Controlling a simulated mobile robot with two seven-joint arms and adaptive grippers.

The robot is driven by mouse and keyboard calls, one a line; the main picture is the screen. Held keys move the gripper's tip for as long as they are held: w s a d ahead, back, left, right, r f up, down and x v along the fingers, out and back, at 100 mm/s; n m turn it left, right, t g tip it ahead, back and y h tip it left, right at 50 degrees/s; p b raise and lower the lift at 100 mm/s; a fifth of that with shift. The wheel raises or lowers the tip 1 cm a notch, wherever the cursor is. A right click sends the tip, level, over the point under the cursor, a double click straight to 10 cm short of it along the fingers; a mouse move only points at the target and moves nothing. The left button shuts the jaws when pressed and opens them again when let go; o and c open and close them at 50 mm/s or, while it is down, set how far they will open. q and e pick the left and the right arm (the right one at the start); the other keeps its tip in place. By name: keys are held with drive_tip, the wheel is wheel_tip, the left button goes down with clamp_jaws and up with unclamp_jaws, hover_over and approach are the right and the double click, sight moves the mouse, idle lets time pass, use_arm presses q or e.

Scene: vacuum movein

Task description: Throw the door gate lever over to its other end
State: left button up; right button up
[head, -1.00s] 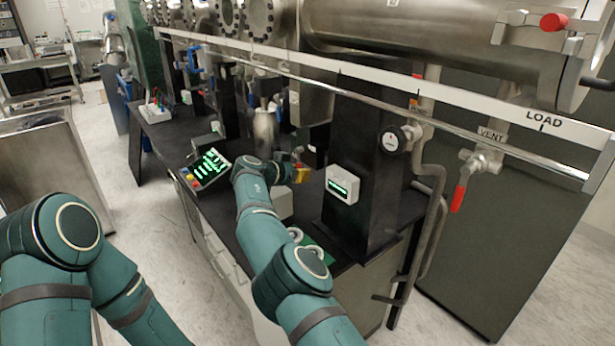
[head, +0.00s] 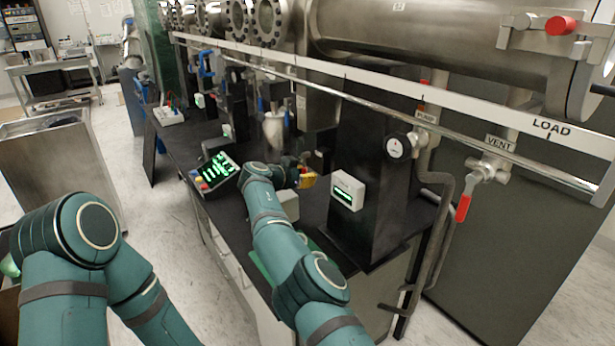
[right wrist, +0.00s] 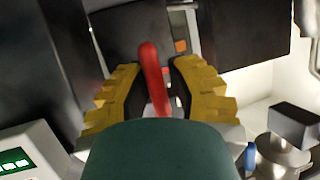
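A red lever (right wrist: 152,78) with a rounded end stands between the fingers of my right gripper (right wrist: 156,90) in the right wrist view. I take it for the door gate lever; no label on it is readable. The yellow fingers are apart, with a visible gap on each side of the lever. Its lower part is hidden behind the teal gripper body. In the head view my right gripper (head: 306,178) is small, low over the black bench beside the dark column; the lever cannot be made out there. My left gripper is out of view.
A white box with a green display (head: 347,190) is mounted on the dark column (head: 375,165) right of the gripper. A lit keypad panel (head: 214,172) stands to its left. A long rail (head: 400,100) and steel tubes (head: 420,40) run above. Red-handled vent valve (head: 463,207) hangs at right.

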drive_tip(key=o, duration=0.3)
drive_tip(key=shift+a, duration=0.55)
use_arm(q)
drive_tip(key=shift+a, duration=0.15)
use_arm(e)
drive_tip(key=shift+o, duration=0.2)
drive_tip(key=v, duration=1.2)
drive_tip(key=shift+d, duration=0.2)
drive_tip(key=shift+d, duration=0.15)
